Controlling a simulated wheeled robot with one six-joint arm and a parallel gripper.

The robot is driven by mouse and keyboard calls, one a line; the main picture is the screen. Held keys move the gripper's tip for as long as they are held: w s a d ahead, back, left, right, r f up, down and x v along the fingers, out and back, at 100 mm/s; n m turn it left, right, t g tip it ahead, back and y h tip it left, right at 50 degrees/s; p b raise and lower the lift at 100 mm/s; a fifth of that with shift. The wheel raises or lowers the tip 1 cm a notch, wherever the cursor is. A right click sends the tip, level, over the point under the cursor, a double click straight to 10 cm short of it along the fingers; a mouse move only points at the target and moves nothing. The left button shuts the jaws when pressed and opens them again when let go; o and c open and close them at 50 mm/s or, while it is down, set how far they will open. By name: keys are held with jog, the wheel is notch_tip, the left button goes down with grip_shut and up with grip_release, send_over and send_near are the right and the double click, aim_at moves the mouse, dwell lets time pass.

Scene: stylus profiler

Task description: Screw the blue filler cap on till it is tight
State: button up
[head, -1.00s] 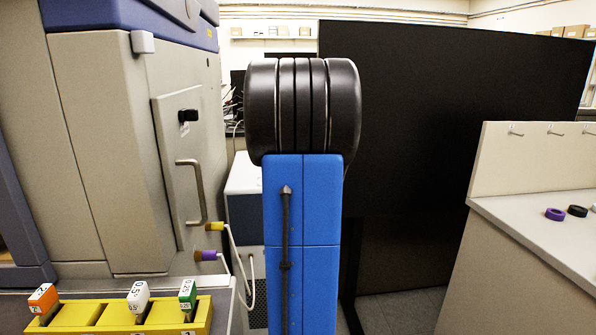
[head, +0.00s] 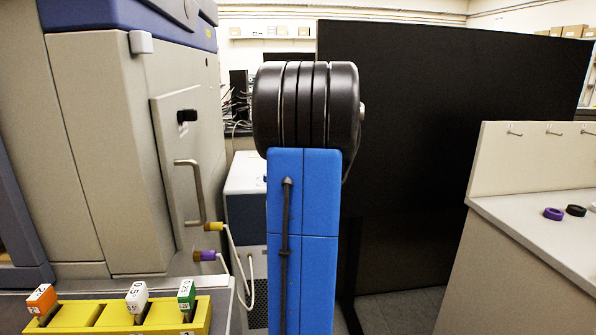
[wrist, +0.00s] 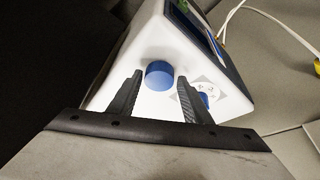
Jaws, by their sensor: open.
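In the wrist view a round blue cap (wrist: 159,75) sits on the white face of a box-shaped device (wrist: 160,38). I take it for the filler cap. My gripper (wrist: 159,77) is open, with one dark finger to each side of the cap in the picture. A gap shows between the cap and each finger, and I cannot tell how far the fingertips are from the face. How tightly the cap sits cannot be seen. My gripper is out of sight in the head view.
A second blue part (wrist: 203,98) with a printed label lies just beyond the right finger. The device has a dark screen (wrist: 205,35). White cables run at right. In the head view, a yellow holder (head: 150,318) stands front left and a bench (head: 545,235) stands right.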

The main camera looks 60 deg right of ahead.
jog(key=shift+s+f, duration=0.1)
jog(key=shift+s, duration=0.15)
dwell(0.5)
grip_shut()
jog(key=m, duration=0.2)
jog(key=m+h, duration=0.1)
jog(key=m, duration=0.1)
jog(key=shift+w+a+g, duration=0.15)
jog(key=shift+w+g, duration=0.05)
jog(key=shift+g, duration=0.2)
jog(key=m, duration=0.2)
jog(key=m+g+h, duration=0.1)
jog(key=m, duration=0.1)
jog(key=shift+w+a+m+h, duration=0.1)
jog(key=shift+w+m+h, duration=0.05)
jog(key=shift+m+h, duration=0.15)
